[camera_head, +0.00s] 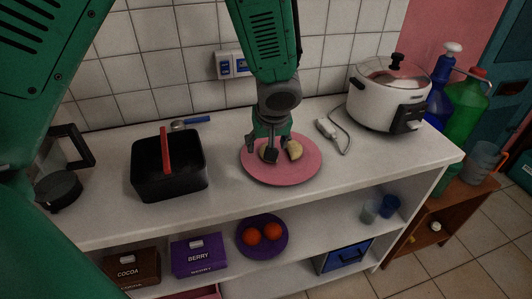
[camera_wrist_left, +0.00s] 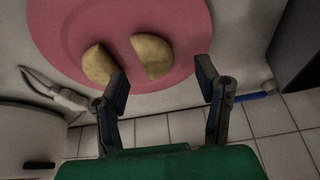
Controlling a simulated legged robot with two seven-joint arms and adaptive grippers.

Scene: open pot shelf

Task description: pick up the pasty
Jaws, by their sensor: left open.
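Two pale tan half-moon pasties lie on a pink plate (camera_head: 310,168) on the counter. The right pasty (camera_head: 295,150) is mostly clear in the head view; the left one is mostly hidden behind my gripper. In the left wrist view one pasty (camera_wrist_left: 152,55) lies beyond the gap between the fingers, and the other pasty (camera_wrist_left: 98,64) lies near the left fingertip. The pink plate (camera_wrist_left: 200,30) is under both. My left gripper (camera_head: 268,148) points down over the plate, open and empty; its fingers also show in the wrist view (camera_wrist_left: 162,82). My right gripper is not in view.
A black basket with a red handle (camera_head: 169,170) stands left of the plate. A white cooker (camera_head: 385,95) and a corded white device (camera_head: 326,129) are to the right. A blue-handled utensil (camera_head: 195,121) lies behind the basket. The tiled wall (camera_head: 180,50) is behind.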

